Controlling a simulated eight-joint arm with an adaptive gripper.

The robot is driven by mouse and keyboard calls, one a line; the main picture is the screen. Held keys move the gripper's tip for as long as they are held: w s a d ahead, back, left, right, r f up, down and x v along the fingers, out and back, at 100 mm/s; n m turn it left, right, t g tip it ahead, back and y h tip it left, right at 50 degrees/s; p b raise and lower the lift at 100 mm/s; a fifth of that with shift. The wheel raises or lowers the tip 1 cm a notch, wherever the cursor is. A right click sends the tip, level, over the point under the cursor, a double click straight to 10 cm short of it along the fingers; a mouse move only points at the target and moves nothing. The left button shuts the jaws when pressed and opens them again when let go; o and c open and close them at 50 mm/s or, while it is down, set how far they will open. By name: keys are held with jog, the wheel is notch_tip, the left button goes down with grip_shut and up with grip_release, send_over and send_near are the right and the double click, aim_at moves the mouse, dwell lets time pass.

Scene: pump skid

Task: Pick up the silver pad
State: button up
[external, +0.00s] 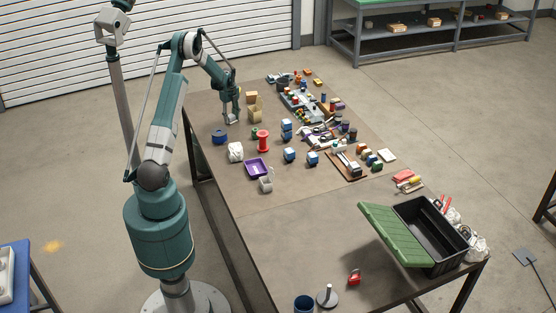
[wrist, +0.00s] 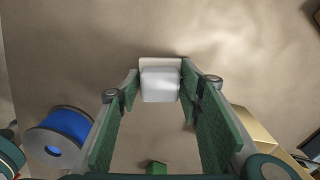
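The silver pad (wrist: 160,86) is a small pale, blocky piece in the upper middle of the wrist view. It lies between the tips of my gripper (wrist: 160,82), with one green-lined finger close along each side. I cannot tell whether both fingers press on it or a thin gap is left. In the external view my gripper (external: 231,118) points down low over the far left part of the table, and the pad is hard to tell apart from the fingertips there.
A blue spool (external: 220,136) stands on the table (external: 225,178) left of my gripper. A tan box (external: 255,114) is close on its right. A red spool (external: 263,140), a purple tray (external: 257,168) and crowded small parts lie farther right and nearer. Bare tabletop surrounds the pad's far side.

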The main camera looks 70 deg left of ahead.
aim_at(231, 115)
jog(key=shift+r, duration=0.1)
jog(key=shift+c, duration=0.4)
jog(key=shift+r, duration=4.95)
jog(key=shift+d, duration=0.1)
